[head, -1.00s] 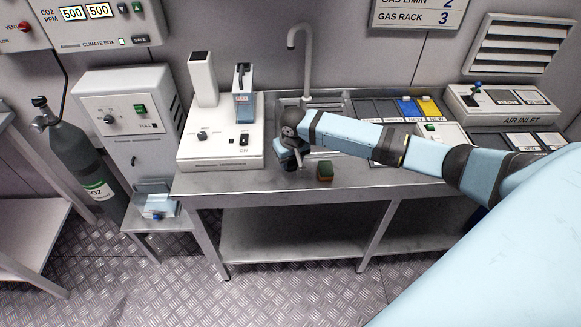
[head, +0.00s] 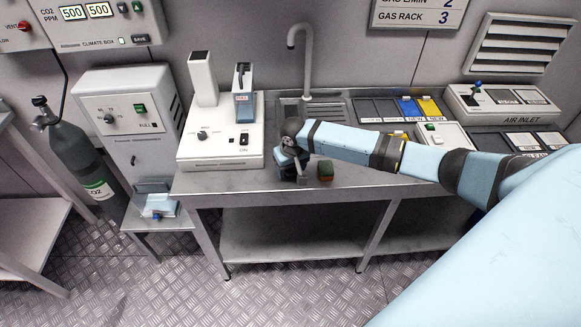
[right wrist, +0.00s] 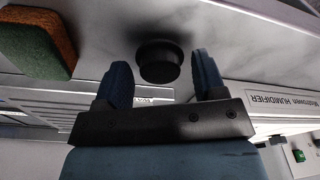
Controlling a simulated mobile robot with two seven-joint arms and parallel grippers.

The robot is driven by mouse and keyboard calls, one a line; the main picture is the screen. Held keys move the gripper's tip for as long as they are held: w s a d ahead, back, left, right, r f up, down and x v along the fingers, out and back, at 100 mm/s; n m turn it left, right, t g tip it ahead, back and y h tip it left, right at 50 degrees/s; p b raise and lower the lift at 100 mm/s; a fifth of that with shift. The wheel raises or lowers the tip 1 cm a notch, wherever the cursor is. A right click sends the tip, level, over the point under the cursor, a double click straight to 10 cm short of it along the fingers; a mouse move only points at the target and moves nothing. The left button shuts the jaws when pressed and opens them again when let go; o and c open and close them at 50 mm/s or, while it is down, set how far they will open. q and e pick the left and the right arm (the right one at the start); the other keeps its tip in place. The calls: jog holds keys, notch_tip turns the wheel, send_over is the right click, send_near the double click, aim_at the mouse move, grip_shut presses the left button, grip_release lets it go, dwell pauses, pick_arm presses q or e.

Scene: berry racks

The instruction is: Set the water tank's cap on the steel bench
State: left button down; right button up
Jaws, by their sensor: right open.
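A black round cap (right wrist: 158,60) stands on the steel bench (right wrist: 225,30) in the right wrist view. My right gripper (right wrist: 162,78) is open, with one blue finger on each side of the cap and visible gaps to it. In the head view my right gripper (head: 291,168) is low over the bench (head: 235,188) at its front, and I cannot make out the cap there. The water tank (head: 244,106), bluish with a dark top, appears to stand in the white humidifier (head: 215,150). My left gripper is not in view.
A green and brown sponge (head: 325,171) lies just right of my gripper; it also shows in the right wrist view (right wrist: 35,42). A sink and tap (head: 305,60) are behind. Coloured panels (head: 408,107) lie at the back right. The bench front right of the sponge is clear.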

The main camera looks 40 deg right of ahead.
aim_at(292, 172)
notch_tip(292, 172, up, 12)
jog(key=s, duration=0.1)
jog(key=s+a+f+n+t+y, duration=0.2)
jog(key=s+a+f, duration=0.3)
jog(key=a+f, duration=0.25)
jog(key=s+a+f+n+t+y, duration=0.1)
jog(key=s+a+f+t+y, duration=0.1)
jog(key=s+a+f, duration=0.5)
jog(key=s+a+n+t, duration=0.2)
jog(key=s+t, duration=0.3)
jog(key=s, duration=0.8)
jog(key=shift+s+a+f+t, duration=0.3)
jog(key=shift+s+a, duration=0.05)
jog(key=shift+s, duration=0.05)
jog(key=shift+r+p, duration=0.1)
jog(key=shift+p, duration=0.25)
